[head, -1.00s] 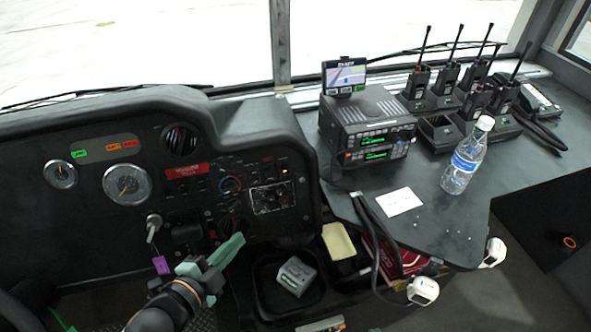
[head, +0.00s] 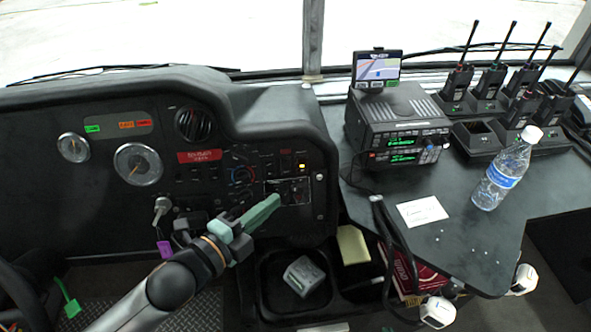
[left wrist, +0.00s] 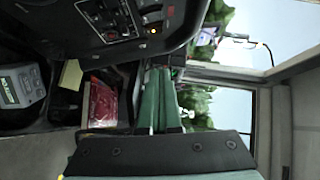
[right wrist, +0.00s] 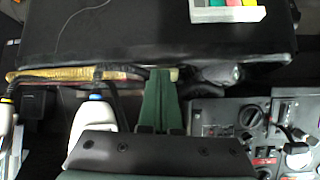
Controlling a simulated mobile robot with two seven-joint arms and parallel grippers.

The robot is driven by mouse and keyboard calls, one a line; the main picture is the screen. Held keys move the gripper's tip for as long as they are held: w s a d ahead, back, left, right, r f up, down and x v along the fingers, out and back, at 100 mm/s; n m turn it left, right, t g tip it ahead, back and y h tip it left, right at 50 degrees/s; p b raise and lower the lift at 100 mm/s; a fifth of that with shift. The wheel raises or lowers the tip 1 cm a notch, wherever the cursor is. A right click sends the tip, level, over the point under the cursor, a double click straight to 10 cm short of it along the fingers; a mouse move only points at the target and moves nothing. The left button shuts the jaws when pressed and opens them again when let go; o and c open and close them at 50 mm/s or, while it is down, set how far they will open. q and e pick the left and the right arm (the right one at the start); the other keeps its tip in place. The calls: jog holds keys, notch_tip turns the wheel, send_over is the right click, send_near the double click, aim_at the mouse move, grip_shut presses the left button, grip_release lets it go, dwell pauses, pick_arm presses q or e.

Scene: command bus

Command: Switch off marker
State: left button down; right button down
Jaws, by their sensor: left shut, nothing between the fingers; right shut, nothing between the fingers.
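The black dashboard switch panel (head: 245,162) carries rocker switches, a dial and a small square block of controls (head: 288,190). One small amber light (head: 302,166) glows at its upper right; it also shows in the left wrist view (left wrist: 153,31). I cannot read which switch is labelled marker. My left gripper (head: 276,201) is shut and empty, its green fingertips in front of the lower left of the square block; contact cannot be told. Its shut fingers show in the left wrist view (left wrist: 158,72). My right gripper (right wrist: 160,72) is shut and empty, seen only in the right wrist view.
A key with a purple tag (head: 164,248) is left of my left gripper. A tray with a grey device (head: 304,276) lies below. On the right counter (head: 468,235) stand a radio unit (head: 398,128), a water bottle (head: 507,168) and several handheld radios. Cables hang at its edge.

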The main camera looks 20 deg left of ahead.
pick_arm(q)
send_near(302, 166)
jog(key=w+d+r, duration=0.1)
jog(key=w+d, duration=0.1)
jog(key=d, duration=0.3)
jog(key=w, duration=0.1)
jog(key=w+a, duration=0.1)
jog(key=w+f, duration=0.1)
jog(key=w, duration=0.1)
jog(key=shift+a+b, duration=0.4)
